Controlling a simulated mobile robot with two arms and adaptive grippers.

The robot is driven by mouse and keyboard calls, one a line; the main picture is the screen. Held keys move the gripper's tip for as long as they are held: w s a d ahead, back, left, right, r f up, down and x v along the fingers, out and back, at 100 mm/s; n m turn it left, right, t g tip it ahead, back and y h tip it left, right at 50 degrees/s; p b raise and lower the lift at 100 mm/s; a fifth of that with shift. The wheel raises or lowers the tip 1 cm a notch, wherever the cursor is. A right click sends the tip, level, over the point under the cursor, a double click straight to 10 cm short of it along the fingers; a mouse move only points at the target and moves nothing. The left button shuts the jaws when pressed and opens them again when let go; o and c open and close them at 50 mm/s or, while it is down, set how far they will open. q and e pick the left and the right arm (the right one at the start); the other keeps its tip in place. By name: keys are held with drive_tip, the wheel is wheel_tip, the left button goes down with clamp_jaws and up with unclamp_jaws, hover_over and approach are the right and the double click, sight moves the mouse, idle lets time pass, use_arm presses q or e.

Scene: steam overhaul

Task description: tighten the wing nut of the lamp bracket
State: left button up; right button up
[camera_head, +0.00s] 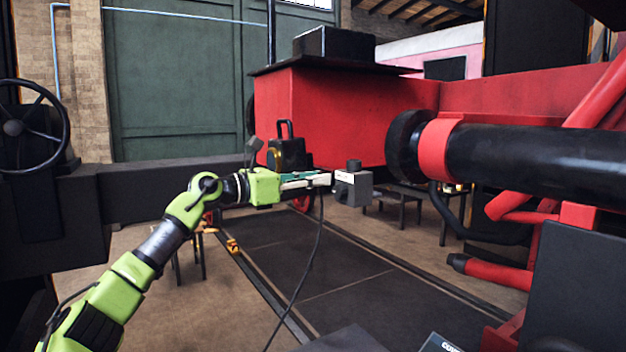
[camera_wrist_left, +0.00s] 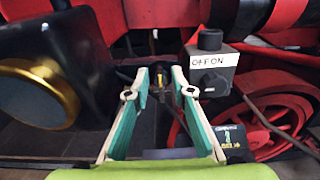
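The black lamp (camera_head: 287,152) with a top handle stands behind my left gripper in the head view. In the left wrist view the lamp (camera_wrist_left: 38,45) fills the left side, its brass-rimmed lens (camera_wrist_left: 35,93) facing me. My left gripper (camera_head: 326,179) reaches in level from the left. In the left wrist view its teal and pale fingers (camera_wrist_left: 158,78) are apart. A small brass piece (camera_wrist_left: 156,73), perhaps the wing nut, shows between the fingertips; I see no clear contact, and its shape is too small to tell. The bracket is mostly hidden. My right gripper is not in view.
A grey box (camera_head: 352,190) with a black knob stands close right of the fingertips; its OFF ON label (camera_wrist_left: 209,60) shows in the wrist view. The red engine front (camera_head: 340,110) is behind, a black buffer (camera_head: 404,145) to the right. A dark pit cover (camera_head: 350,285) lies below.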

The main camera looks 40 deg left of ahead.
use_arm(q)
drive_tip(key=v, duration=0.7)
drive_tip(key=shift+s, duration=0.25)
idle(0.6)
drive_tip(key=shift+a, duration=0.1)
idle(0.6)
